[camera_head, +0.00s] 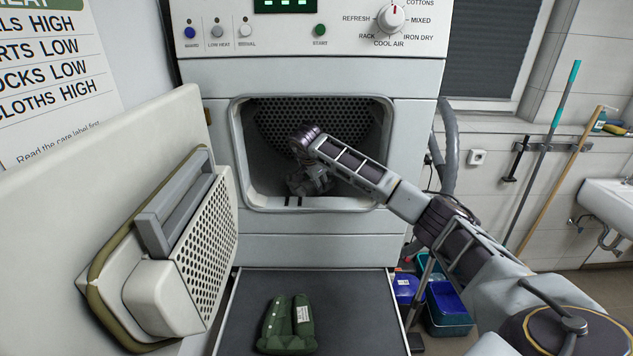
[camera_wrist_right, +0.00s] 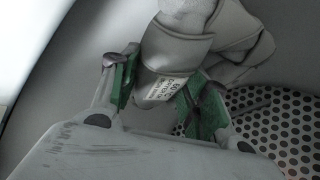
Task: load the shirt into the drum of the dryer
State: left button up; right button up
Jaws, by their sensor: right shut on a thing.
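My right arm reaches through the dryer's open doorway into the drum (camera_head: 275,120). My right gripper (camera_head: 308,182) is inside the drum, small and dark in the head view. In the right wrist view its green-padded fingers (camera_wrist_right: 162,80) are shut on a grey, folded cloth garment with a white label, which I take as the shirt (camera_wrist_right: 215,42). The drum's perforated wall (camera_wrist_right: 285,125) shows behind and below it. The garment is hard to tell from the gripper in the head view. My left gripper is not in view.
The dryer door (camera_head: 60,235) stands open at the left. A green folded garment (camera_head: 288,325) with a white tag lies on the dark pull-out shelf (camera_head: 360,310) below the doorway. Blue bins (camera_head: 445,305) stand on the floor at the right.

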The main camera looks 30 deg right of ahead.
jog(key=shift+f, duration=0.55)
jog(key=o, duration=1.3)
jog(key=shift+r, duration=0.7)
jog(key=b+v, duration=0.1)
jog(key=v, duration=0.4)
jog(key=shift+a, duration=0.1)
jog(key=shift+b+v, duration=0.45)
jog(key=shift+v, duration=0.7)
